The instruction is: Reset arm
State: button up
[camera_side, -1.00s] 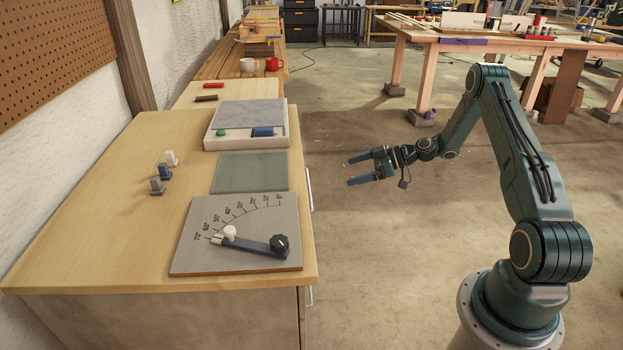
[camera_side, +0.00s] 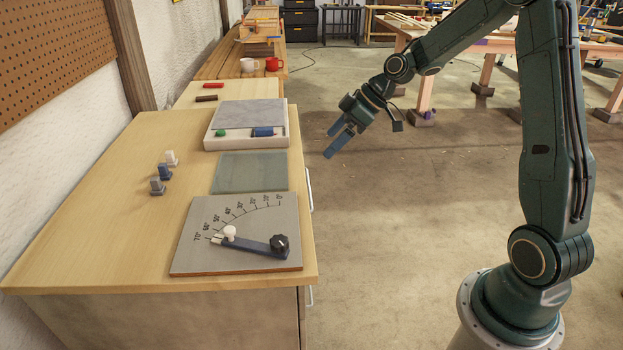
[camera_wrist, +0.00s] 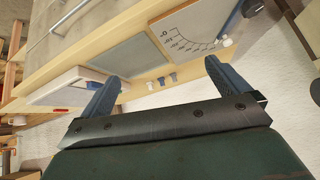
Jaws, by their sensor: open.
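My gripper (camera_side: 336,142) is open and empty. In the side view it hangs over the floor just right of the bench (camera_side: 90,215), apart from everything, with its blue fingers pointing down and left. In the wrist view the two fingers of my gripper (camera_wrist: 160,85) stand apart with nothing between them, and the bench shows tilted beyond them. The grey angle board (camera_side: 205,262) lies at the bench's front, with a dark blue arm (camera_side: 255,244), a black knob (camera_side: 279,244) and a white knob (camera_side: 229,232). The board also shows in the wrist view (camera_wrist: 190,30).
A grey-green mat (camera_side: 250,172) lies behind the board. Behind that is a white box (camera_side: 225,143) with a grey top, a green button (camera_side: 220,133) and a blue part (camera_side: 263,132). Several small pegs (camera_side: 164,172) stand at left. The floor (camera_side: 410,230) between bench and arm is clear.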

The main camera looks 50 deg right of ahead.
jog(key=s+a+r+m+h, duration=0.1)
jog(key=s+a+r+h, duration=0.1)
jog(key=s+a+r, duration=0.4)
jog(key=s+a+r+m+h, duration=0.1)
jog(key=s+a+r+m, duration=0.1)
jog(key=s, duration=0.8)
jog(key=s+a+r+m+h, duration=0.2)
jog(key=s+m, duration=0.1)
jog(key=s, duration=0.8)
jog(key=shift+s, duration=0.2)
jog(key=shift+a, duration=0.1)
